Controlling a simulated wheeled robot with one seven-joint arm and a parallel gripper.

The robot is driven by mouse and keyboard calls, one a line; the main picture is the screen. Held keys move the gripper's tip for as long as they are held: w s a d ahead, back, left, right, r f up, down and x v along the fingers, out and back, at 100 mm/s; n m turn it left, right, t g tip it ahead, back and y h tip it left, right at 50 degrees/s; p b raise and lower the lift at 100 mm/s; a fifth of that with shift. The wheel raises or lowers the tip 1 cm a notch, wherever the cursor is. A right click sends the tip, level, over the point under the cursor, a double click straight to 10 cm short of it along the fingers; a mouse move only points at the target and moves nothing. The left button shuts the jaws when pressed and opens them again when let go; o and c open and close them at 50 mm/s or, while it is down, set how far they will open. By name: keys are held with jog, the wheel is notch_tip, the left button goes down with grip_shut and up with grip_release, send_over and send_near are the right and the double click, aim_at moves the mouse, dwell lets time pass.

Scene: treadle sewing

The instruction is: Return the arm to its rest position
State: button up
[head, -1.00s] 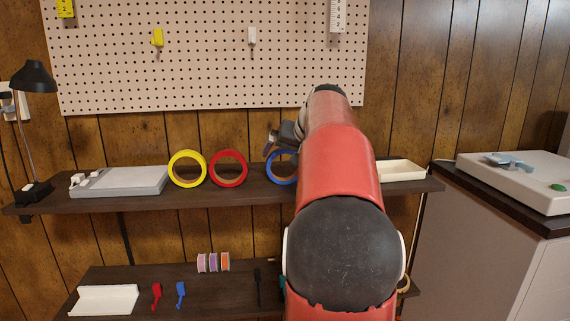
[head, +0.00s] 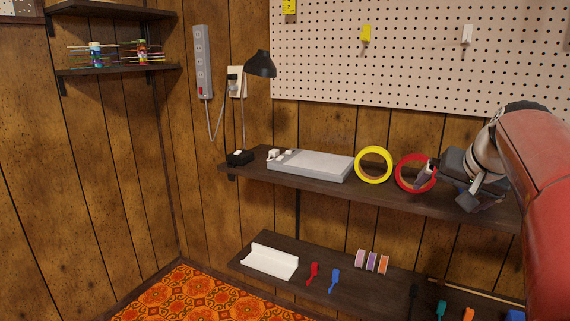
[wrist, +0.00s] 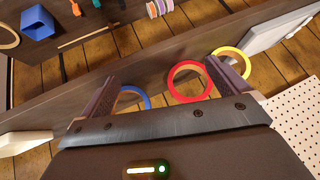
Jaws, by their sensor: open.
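My gripper (head: 446,188) is at the right of the head view, in front of the upper shelf (head: 330,188). It is open, with nothing between its fingers. My red arm reaches in from the right edge. In the head view one finger overlaps the red ring (head: 401,174); I cannot tell whether they touch. In the wrist view the two fingers (wrist: 162,82) stand wide apart, with the red ring (wrist: 172,92) seen between them. The blue ring (wrist: 146,99) is beside the left finger and the yellow ring (wrist: 243,53) beyond the right finger.
The lower shelf holds a white tray (head: 270,262), red and blue tools and small spools. The floor at left is clear.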

jog(key=s+a+f+n+g+y, duration=0.1)
jog(key=s+a+f+n, duration=0.1)
jog(key=s+a+f, duration=0.45)
jog(key=s+a+f+n+g, duration=0.15)
jog(key=s+a, duration=0.25)
jog(key=a, duration=0.5)
jog(key=s+a+f+n, duration=0.2)
jog(key=s+a+f, duration=0.3)
jog(key=s+f, duration=0.4)
jog(key=shift+s+a+f, duration=0.2)
jog(key=shift+s+f, duration=0.2)
jog(key=shift+f, duration=0.35)
